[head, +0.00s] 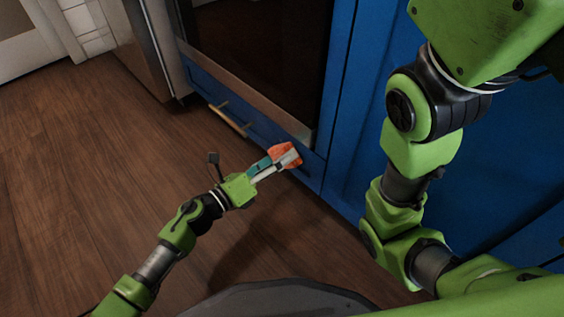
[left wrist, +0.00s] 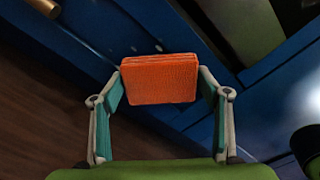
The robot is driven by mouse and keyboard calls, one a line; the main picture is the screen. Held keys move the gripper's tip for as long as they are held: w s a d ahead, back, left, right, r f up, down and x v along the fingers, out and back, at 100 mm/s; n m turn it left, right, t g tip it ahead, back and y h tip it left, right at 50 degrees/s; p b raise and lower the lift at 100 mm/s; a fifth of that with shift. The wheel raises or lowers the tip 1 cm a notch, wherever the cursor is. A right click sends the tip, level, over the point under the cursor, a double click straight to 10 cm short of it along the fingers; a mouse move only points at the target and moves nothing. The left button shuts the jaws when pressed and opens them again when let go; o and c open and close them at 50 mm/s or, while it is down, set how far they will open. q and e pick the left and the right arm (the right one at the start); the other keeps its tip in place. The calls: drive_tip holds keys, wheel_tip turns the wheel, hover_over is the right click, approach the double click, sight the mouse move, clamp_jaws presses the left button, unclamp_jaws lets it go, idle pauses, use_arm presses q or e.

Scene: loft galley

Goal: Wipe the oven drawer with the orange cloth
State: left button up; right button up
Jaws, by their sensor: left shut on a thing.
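The oven drawer (head: 206,87) is a low blue panel with a brass bar handle (head: 229,119), below the dark oven door. My left gripper (head: 277,162) is shut on the folded orange cloth (head: 285,152), at the right end of the drawer front. In the left wrist view the orange cloth (left wrist: 158,79) sits between the two fingertips, in front of blue panelling. The cloth looks close to the panel, but I cannot tell whether it touches. The drawer handle (left wrist: 44,7) shows at the top left there. My right gripper is not in view.
The dark oven door (head: 268,50) is above the drawer. Blue cabinet fronts (head: 352,130) continue to the right, behind my right arm. A steel appliance (head: 150,45) stands to the left. The wooden floor (head: 90,170) is clear on the left.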

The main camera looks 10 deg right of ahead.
sight(271, 150)
use_arm(q)
drive_tip(key=shift+w+a+r+b, duration=0.1)
drive_tip(key=shift+w+a+b, duration=0.1)
drive_tip(key=shift+w+a, duration=0.4)
drive_tip(key=shift+w+a+r+b, duration=0.1)
drive_tip(key=shift+w+a+b, duration=0.15)
drive_tip(key=shift+w, duration=0.5)
drive_tip(key=shift+w+a+b, duration=0.35)
drive_tip(key=shift+w+a, duration=0.25)
drive_tip(key=shift+w, duration=0.15)
drive_tip(key=shift+w+a+b, duration=0.35)
drive_tip(key=shift+w+a, duration=0.2)
drive_tip(key=shift+w, duration=0.2)
drive_tip(key=shift+f, duration=0.1)
drive_tip(key=p+v, duration=0.1)
drive_tip(key=v, duration=0.5)
drive_tip(key=shift+s, duration=0.2)
drive_tip(key=shift+p+v, duration=0.3)
drive_tip(key=shift+v, duration=1.1)
